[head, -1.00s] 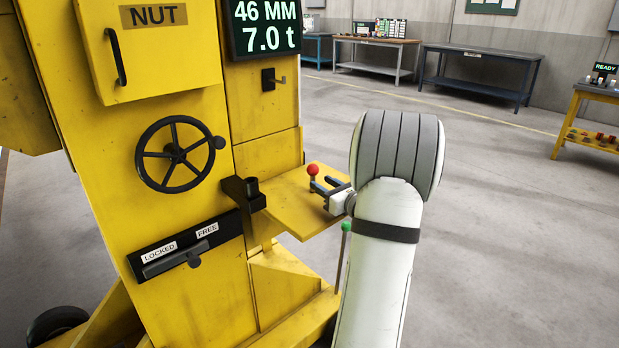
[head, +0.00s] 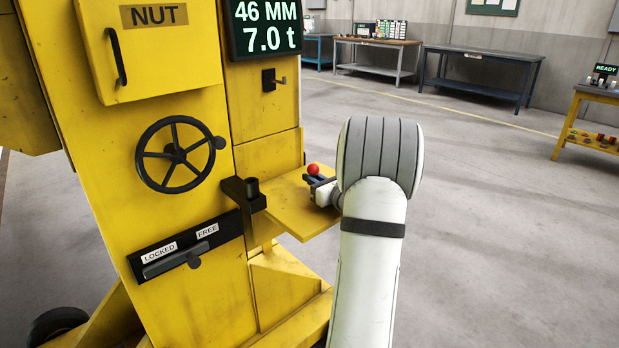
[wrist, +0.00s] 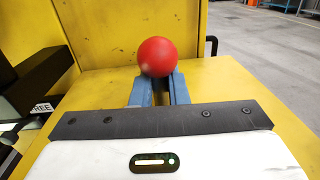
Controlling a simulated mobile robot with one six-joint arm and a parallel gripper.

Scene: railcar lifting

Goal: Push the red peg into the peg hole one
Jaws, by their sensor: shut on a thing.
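The red peg, with a round red ball head (head: 313,169), is at the yellow shelf (head: 300,222) on the side of the yellow machine. My gripper (head: 316,181) is shut on it just below the ball. In the wrist view the red ball (wrist: 157,57) stands above the tips of my two blue-grey fingers (wrist: 160,88); the peg's lower part is hidden by them. A black bracket with an upright open tube (head: 252,188) is fixed to the machine left of my gripper. I see no label marking it as peg hole one.
A handwheel (head: 173,155) and a lever with LOCKED and FREE labels (head: 180,255) are on the machine's front, left of the bracket. A hook (head: 270,78) sticks out above the shelf.

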